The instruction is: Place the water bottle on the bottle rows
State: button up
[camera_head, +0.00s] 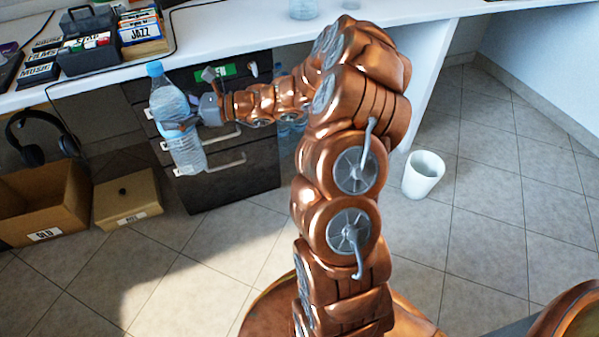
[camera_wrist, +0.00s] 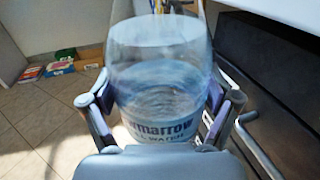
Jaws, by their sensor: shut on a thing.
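The water bottle (camera_head: 172,105) is clear with a blue cap and hangs slightly tilted in front of the dark drawers in the head view. My gripper (camera_head: 186,123) is shut around its middle, well above the floor. In the wrist view the bottle (camera_wrist: 160,75) fills the space between both fingers, and part of its label shows. Bluish clear shapes that look like bottles (camera_head: 290,128) stand low behind my arm, partly hidden. I cannot tell for sure whether they are the bottle rows.
The white counter (camera_head: 235,30) runs above the drawers, with black boxes (camera_head: 88,50) at its left. A cardboard box (camera_head: 45,205) and a smaller lidded box (camera_head: 127,198) sit on the floor at left. A white bin (camera_head: 423,174) stands on the floor right of my arm.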

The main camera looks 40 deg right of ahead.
aim_at(184, 141)
notch_tip(184, 141, down, 10)
jog(key=b, duration=0.9)
jog(key=shift+f+b, duration=0.25)
jog(key=shift+b, duration=0.05)
jog(key=shift+r, duration=0.35)
jog(key=shift+f, duration=0.1)
